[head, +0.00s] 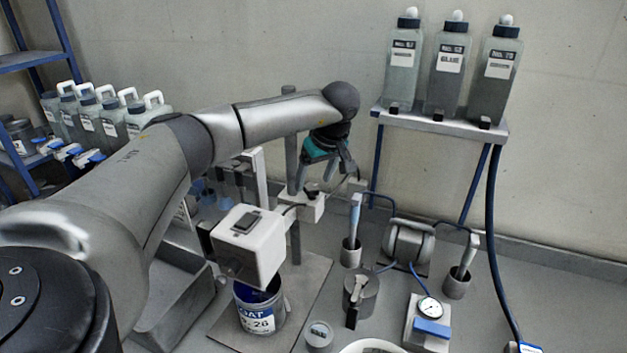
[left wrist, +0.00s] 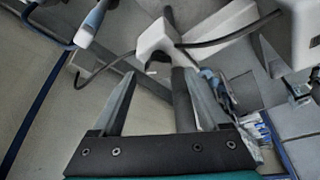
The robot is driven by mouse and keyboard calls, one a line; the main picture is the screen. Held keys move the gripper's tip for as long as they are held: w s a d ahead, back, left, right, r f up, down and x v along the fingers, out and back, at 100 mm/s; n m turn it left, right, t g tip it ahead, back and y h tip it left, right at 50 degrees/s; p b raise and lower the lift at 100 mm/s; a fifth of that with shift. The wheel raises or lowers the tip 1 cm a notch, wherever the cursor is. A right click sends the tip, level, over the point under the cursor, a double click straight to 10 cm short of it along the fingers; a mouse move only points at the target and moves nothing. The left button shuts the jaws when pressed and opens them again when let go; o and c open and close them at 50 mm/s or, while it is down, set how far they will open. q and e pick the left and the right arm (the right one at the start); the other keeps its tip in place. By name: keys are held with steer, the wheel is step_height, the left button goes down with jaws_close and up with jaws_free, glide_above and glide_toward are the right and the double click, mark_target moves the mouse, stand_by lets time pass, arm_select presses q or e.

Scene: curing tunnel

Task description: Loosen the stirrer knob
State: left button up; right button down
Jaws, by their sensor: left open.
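The stirrer has a white motor box (head: 250,245) above an open can of blue paint (head: 258,308). Behind it, a white clamp block (head: 309,207) sits by the grey upright post (head: 290,150). A small black knob (head: 312,188) is on this block; the knob also shows in the left wrist view (left wrist: 158,65), under the white block (left wrist: 155,38). My left gripper (head: 326,178) is open and points down just above the knob. In the left wrist view the knob appears between the fingertips (left wrist: 160,78), with nothing gripped. My right gripper is not visible.
Three labelled bottles (head: 445,70) stand on a shelf (head: 440,121) at the back right. A pressure gauge (head: 429,308), cups and a grey cylinder are on the right. White-handled jugs (head: 110,115) stand at the left.

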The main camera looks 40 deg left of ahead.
arm_select(q)
steer(key=shift+x, duration=0.9)
steer(key=shift+c, duration=0.2)
jaws_close()
